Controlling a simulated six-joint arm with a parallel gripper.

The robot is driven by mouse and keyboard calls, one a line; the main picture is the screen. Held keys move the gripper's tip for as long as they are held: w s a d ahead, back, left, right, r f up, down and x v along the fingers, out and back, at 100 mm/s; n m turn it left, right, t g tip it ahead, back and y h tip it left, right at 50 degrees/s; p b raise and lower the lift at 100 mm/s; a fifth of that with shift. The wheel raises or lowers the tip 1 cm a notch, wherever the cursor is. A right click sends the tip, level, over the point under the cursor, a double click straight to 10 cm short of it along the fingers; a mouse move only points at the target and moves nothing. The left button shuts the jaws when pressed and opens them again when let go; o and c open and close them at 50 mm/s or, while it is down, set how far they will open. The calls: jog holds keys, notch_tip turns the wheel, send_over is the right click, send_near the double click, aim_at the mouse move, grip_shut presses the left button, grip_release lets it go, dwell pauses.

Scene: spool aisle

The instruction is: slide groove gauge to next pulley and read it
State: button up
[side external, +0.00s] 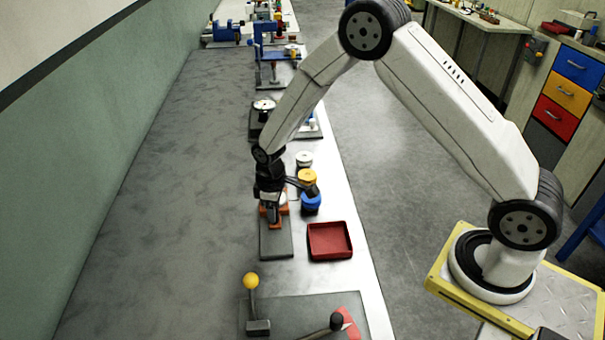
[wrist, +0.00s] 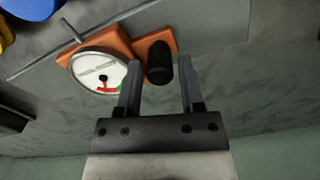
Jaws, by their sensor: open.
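The groove gauge (wrist: 122,41) has an orange body, a round white dial (wrist: 98,72) with a dark pointer and red and green marks, and a black knob (wrist: 159,62). The pointer's exact reading is too small to tell. In the side view, the orange gauge (side external: 284,209) is partly hidden behind my gripper (side external: 271,216), on a dark plate (side external: 277,241). My gripper is open, with its fingers either side of the knob in the wrist view (wrist: 158,68). White (side external: 304,158), yellow (side external: 307,175) and blue (side external: 311,199) round pieces, possibly the pulleys, stand just to the right.
A red tray (side external: 330,241) lies to the front right. A lever with a yellow ball (side external: 251,281) stands on a front mat (side external: 290,310).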

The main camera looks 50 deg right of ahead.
jog(key=shift+f, duration=0.4)
grip_shut()
dwell(1.3)
